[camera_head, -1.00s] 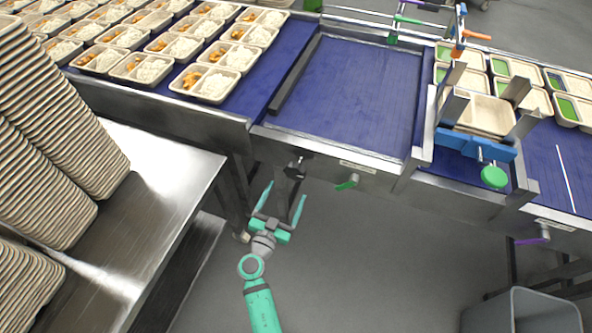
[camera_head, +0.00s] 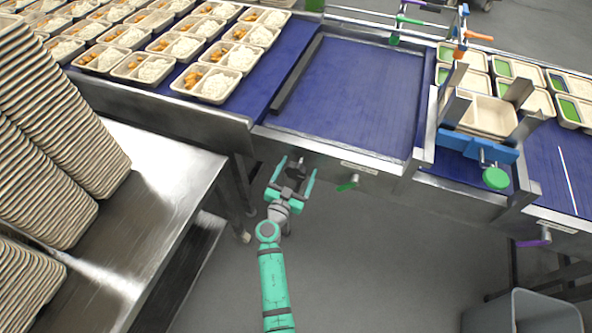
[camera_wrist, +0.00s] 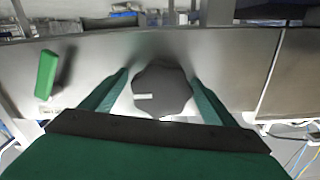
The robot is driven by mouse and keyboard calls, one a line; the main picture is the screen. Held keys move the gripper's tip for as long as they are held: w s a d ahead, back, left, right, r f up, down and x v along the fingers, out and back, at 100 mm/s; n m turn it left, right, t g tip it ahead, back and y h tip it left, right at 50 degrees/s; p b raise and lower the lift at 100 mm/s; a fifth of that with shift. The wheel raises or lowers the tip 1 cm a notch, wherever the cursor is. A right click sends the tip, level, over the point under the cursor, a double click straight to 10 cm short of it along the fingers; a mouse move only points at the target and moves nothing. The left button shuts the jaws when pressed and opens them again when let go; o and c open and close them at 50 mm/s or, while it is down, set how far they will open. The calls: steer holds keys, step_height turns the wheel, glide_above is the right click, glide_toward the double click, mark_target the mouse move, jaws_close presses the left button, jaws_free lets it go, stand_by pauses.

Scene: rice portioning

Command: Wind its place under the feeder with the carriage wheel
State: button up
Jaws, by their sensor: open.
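A dark lobed wheel (camera_head: 297,170) sits on the front side of the conveyor frame. In the wrist view the wheel (camera_wrist: 165,84) faces me with a short white mark on its left half. My gripper (camera_head: 298,166) is open, its two green fingers on either side of the wheel. In the wrist view my gripper (camera_wrist: 159,77) shows a gap between each finger and the wheel's rim. A frame of grey posts (camera_head: 453,107) with a blue clamp (camera_head: 475,146) and a green round knob (camera_head: 495,178) stands over the belt at right, around a beige tray (camera_head: 487,113).
A green lever (camera_head: 348,182), also in the wrist view (camera_wrist: 46,74), is right of the wheel in the head view. A steel table (camera_head: 165,190) with tall tray stacks (camera_head: 50,110) stands left. A purple lever (camera_head: 535,240) and a grey bin (camera_head: 525,312) are at lower right. The middle belt (camera_head: 360,90) is empty.

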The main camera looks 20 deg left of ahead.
steer(key=shift+s+a, duration=0.1)
steer(key=c, duration=1)
steer(key=shift+c, duration=0.2)
